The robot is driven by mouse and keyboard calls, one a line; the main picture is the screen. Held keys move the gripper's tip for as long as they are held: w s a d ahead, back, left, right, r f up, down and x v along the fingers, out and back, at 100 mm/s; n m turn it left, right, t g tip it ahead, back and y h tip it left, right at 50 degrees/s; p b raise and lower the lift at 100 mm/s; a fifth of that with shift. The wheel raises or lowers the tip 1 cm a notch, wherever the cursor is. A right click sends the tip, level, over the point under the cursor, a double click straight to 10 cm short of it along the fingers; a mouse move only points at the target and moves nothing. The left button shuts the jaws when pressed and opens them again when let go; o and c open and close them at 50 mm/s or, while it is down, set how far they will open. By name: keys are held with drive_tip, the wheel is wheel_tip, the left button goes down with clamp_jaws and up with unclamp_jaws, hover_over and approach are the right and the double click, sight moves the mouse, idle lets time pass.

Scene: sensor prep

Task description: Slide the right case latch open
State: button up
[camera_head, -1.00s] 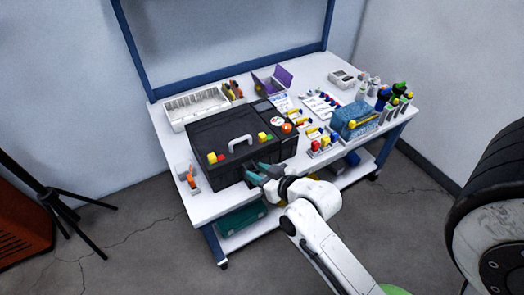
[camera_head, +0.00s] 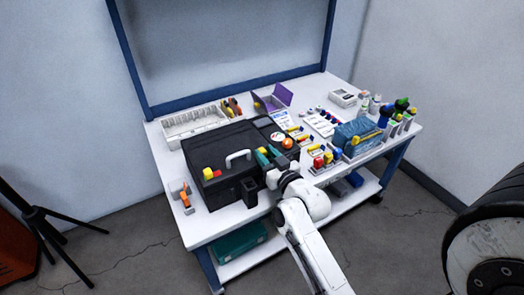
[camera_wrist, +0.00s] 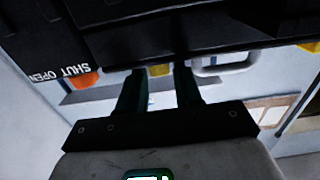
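The black case (camera_head: 228,172) stands on the white table with its grey handle (camera_head: 238,157) on top. The right latch is hidden by my gripper in the head view. In the wrist view a yellow piece that looks like the right latch (camera_wrist: 159,70) lies between the handle (camera_wrist: 222,65) and an orange knob (camera_wrist: 86,81). My gripper (camera_head: 267,157) is at the case's right front top. In the wrist view its fingers (camera_wrist: 160,78) are apart around the yellow piece; contact cannot be told.
"SHUT" and "OPEN" lettering sits by the orange knob in the wrist view. A blue box (camera_head: 356,139) and colored parts stand right of the case. A white tray (camera_head: 196,122) is behind it. An orange-handled tool (camera_head: 186,199) lies at the left.

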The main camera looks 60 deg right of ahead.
drive_tip(key=shift+x, duration=1.25)
drive_tip(key=shift+c, duration=0.2)
clamp_jaws()
